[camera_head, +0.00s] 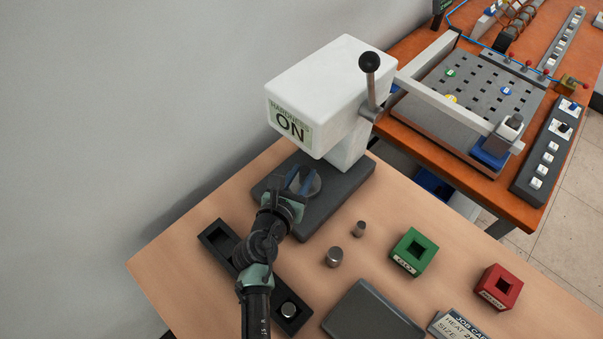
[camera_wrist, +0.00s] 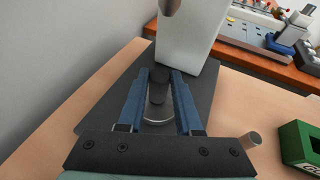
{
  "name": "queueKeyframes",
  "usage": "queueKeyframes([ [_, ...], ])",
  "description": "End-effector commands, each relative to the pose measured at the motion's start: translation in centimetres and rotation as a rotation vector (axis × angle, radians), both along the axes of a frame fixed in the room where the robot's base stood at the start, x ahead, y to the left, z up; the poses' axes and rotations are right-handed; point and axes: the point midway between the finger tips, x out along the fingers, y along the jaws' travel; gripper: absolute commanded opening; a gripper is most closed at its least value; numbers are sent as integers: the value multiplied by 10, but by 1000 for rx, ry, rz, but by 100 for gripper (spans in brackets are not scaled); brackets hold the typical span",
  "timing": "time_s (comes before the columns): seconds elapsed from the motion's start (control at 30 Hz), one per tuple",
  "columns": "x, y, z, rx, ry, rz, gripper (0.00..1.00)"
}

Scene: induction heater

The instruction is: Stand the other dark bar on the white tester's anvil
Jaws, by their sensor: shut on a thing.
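The white tester (camera_head: 335,95) stands on a dark base and its display reads ON. Its round grey anvil (camera_head: 314,188) is partly hidden behind my gripper (camera_head: 298,180); its rim also shows in the wrist view (camera_wrist: 157,122). My gripper is over the anvil, its blue fingers shut on a dark bar (camera_wrist: 158,88). The bar looks roughly upright between the fingers, over the anvil. I cannot tell whether its lower end touches the anvil. The bar is hidden in the head view.
A black two-pocket holder (camera_head: 264,285) has a metal cylinder (camera_head: 289,310) in its near pocket. Two grey cylinders (camera_head: 334,257) (camera_head: 359,229) stand on the table. A green block (camera_head: 411,250), a red block (camera_head: 497,285), a grey slab (camera_head: 372,315) and a job card (camera_head: 460,325) lie right.

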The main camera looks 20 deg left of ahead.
Motion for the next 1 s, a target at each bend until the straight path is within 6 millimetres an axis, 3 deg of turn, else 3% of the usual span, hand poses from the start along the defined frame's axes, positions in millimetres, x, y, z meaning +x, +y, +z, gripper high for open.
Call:
queueKeyframes([
  [0.07, 1, 0, -3, 0, -2, 1, 0],
  [0.1, 0, 0, -4, 0, 0, 0, 35],
  [0.27, 0, 0, -3, 0, 0, 0, 63],
  [0.67, 0, 0, 7, 0, -1, 1, 63],
  [1.0, -57, -2, 23, 0, 1, 3, 63],
])
